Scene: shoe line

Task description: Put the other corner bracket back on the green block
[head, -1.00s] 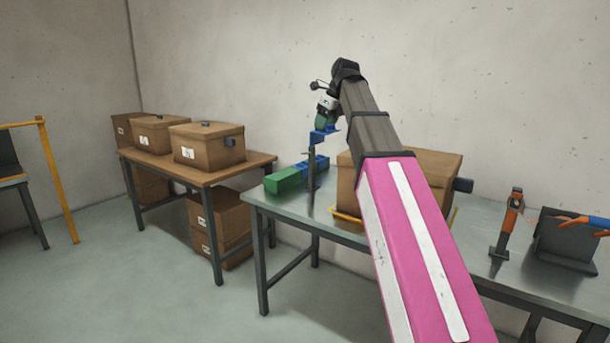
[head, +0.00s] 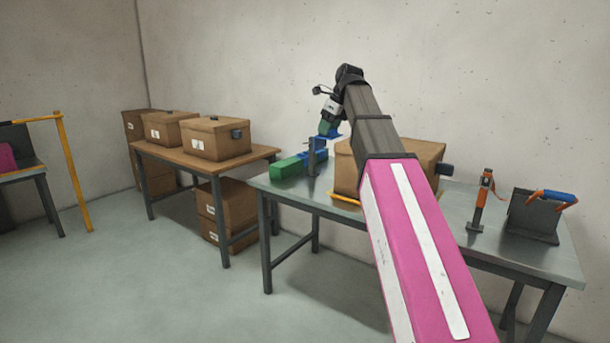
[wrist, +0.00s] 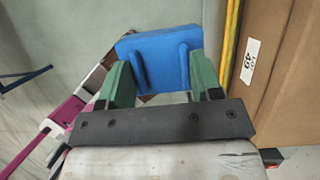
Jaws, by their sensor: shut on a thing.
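My gripper (head: 328,127), with green fingers, is shut on a blue corner bracket (wrist: 155,62). The wrist view shows the bracket between the two fingers (wrist: 162,82), its ribbed face toward the camera. In the head view the held bracket (head: 332,134) is a small blue patch under the fingers, above the table and beside the upright grey post. The green block (head: 286,168) lies at the left end of the metal table, left of and below my gripper. Blue shows toward its right end, partly hidden by the post. The block does not show in the wrist view.
The grey post (head: 311,158) stands in front of the block. A large carton (head: 410,160) on a yellow-edged base is close to the right. An orange tool (head: 481,200) and a grey stand (head: 534,215) are farther right.

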